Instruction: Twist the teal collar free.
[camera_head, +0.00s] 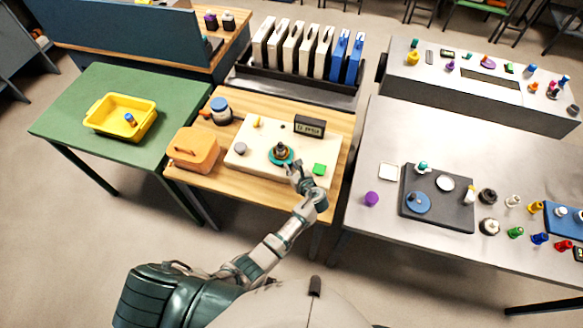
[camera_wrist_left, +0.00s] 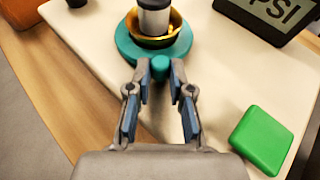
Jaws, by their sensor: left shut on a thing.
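The teal collar (camera_head: 270,157) is a flat ring around a brass and grey fitting (camera_head: 281,150) on a cream panel (camera_head: 256,140). In the left wrist view the collar (camera_wrist_left: 126,45) shows at the top, with a round teal knob (camera_wrist_left: 160,67) sticking out toward me. My left gripper (camera_head: 293,167) comes in from the front right of the collar. In the left wrist view its fingertips (camera_wrist_left: 160,72) are closed on the knob from both sides. The grey cylinder (camera_wrist_left: 154,18) stands upright in the brass cup. My right gripper is not in view.
A green square block (camera_head: 319,169) lies close right of my left gripper. A black display (camera_head: 309,126) stands behind it on the panel. A grey knob (camera_head: 240,148) and a yellow piece (camera_head: 256,122) are to the left. An orange case (camera_head: 193,148) and a blue-lidded jar (camera_head: 220,108) flank the panel.

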